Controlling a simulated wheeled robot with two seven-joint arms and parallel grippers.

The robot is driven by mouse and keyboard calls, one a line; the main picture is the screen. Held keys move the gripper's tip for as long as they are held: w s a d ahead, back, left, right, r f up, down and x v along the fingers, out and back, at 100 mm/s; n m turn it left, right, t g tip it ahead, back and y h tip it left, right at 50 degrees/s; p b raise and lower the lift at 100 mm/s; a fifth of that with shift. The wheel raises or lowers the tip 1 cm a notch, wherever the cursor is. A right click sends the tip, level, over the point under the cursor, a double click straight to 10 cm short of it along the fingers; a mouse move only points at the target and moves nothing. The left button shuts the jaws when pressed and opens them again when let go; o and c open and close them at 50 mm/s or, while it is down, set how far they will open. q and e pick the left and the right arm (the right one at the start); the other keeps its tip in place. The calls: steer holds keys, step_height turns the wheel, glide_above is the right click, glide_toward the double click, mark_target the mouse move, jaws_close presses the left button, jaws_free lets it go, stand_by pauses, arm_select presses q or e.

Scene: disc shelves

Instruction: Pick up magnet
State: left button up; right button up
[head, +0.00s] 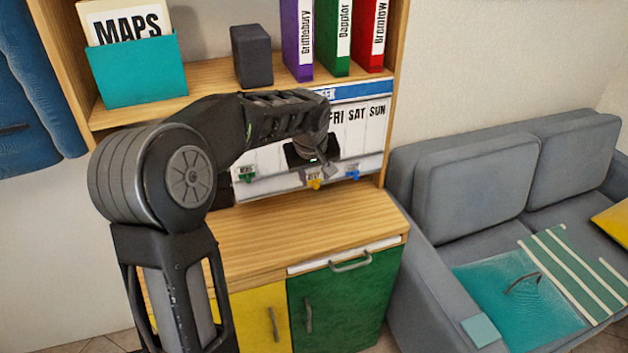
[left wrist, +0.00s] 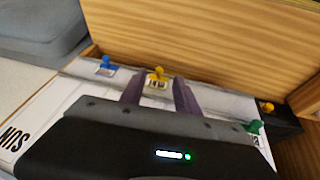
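Several coloured magnets hold small paper tags along the lower edge of a white weekly board (head: 372,135). In the head view these are a green magnet (head: 248,178), a yellow magnet (head: 315,185) and a blue magnet (head: 352,174). My left gripper (head: 320,178) is at the board's lower edge, by the yellow magnet. In the left wrist view the fingers of my left gripper (left wrist: 158,84) are apart, with the yellow magnet (left wrist: 158,73) showing in line with the gap. The blue magnet (left wrist: 108,62) and green magnet (left wrist: 254,127) lie to either side. My right gripper is not in view.
The wooden cabinet top (head: 300,225) below the board is clear. A shelf above holds a teal maps box (head: 138,72), a dark block (head: 252,57) and several binders (head: 336,38). A grey sofa (head: 475,195) stands to the right.

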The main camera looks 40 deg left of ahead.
mark_target(316, 187)
arm_select(q)
steer(key=x, duration=0.4)
steer(key=shift+w+a+f+p, duration=0.1)
steer(key=shift+w+f+p, duration=0.1)
steer(key=shift+p, duration=0.2)
steer(key=shift+c, duration=0.6)
jaws_close()
